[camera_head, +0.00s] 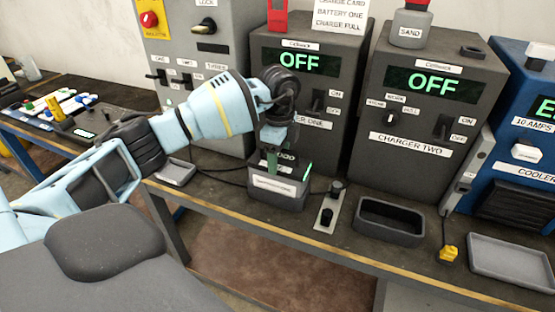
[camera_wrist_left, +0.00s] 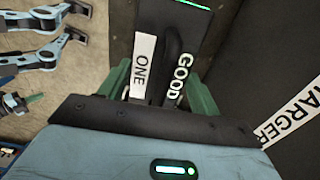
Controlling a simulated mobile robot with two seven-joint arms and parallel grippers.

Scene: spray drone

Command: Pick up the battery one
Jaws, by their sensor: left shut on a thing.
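Battery one is a dark grey block with a handle and a white label (camera_head: 277,187). It is on the bench in front of charger one, or very close above it; I cannot tell which. In the left wrist view the battery (camera_wrist_left: 150,28) shows its "ONE" and "GOOD" labels and a green light strip. My left gripper (camera_head: 284,158) points down at the battery's top. Its green fingers sit either side of the handle, shut on it, also in the left wrist view (camera_wrist_left: 160,92). My right gripper is not identifiable.
Charger one (camera_head: 310,85) and charger two (camera_head: 420,100) stand behind, both reading OFF. An empty dark tray (camera_head: 390,236) is to the right, a pale tray (camera_head: 510,283) beyond. A small switch plate (camera_head: 330,208) is close beside the battery. A blue cooler (camera_head: 520,150) stands far right.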

